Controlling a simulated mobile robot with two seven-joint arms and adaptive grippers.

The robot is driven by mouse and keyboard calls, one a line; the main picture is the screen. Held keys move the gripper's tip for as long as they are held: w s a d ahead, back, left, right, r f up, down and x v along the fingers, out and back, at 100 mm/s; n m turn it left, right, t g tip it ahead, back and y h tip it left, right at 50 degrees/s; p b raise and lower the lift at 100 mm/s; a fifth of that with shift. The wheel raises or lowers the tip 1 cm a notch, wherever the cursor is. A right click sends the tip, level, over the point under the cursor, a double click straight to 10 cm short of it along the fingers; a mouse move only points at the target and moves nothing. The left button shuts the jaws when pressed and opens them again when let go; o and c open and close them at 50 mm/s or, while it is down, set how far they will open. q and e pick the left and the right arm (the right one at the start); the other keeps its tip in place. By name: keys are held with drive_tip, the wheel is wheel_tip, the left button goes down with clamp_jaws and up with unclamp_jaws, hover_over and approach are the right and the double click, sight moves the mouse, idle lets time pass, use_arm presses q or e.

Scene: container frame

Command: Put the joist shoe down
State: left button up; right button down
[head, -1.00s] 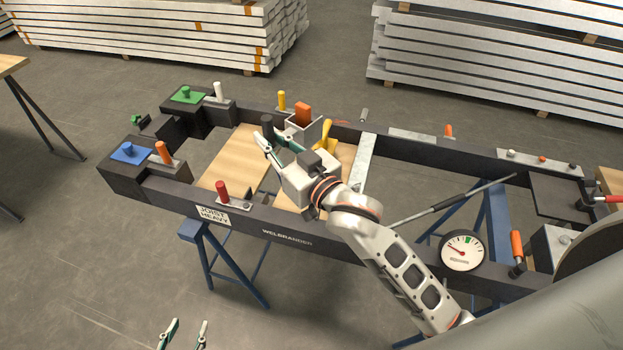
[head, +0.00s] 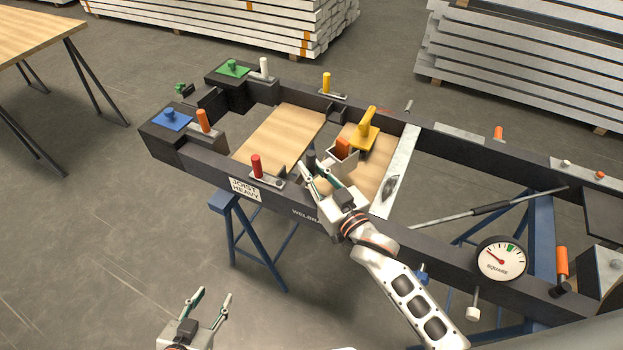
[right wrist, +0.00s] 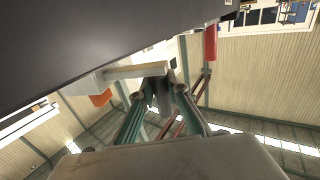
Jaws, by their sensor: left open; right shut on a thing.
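The joist shoe appears to be the pale box-like bracket (head: 335,156) with an orange block in it and a dark grip at its left. I cannot tell whether the shoe touches anything below. My left gripper (head: 210,296) is open and empty, low in the head view, apart from the frame.
The dark frame (head: 215,167) holds wooden boards (head: 280,138), a yellow-handled piece (head: 364,135) and a pale crossbar (head: 400,165). Red (head: 256,166), orange (head: 203,120) and yellow (head: 327,82) clamp handles stand up along its rails. A gauge (head: 500,258) sits at the right.

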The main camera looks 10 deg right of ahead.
drive_tip(key=shift+f+b, duration=0.3)
drive_tip(key=shift+f, duration=1.3)
drive_tip(key=c, duration=2)
unclamp_jaws()
drive_tip(key=shift+f, duration=0.2)
drive_tip(key=shift+o, duration=0.2)
drive_tip(key=shift+r, duration=0.15)
drive_tip(key=v, duration=1.2)
drive_tip(key=shift+s, duration=0.1)
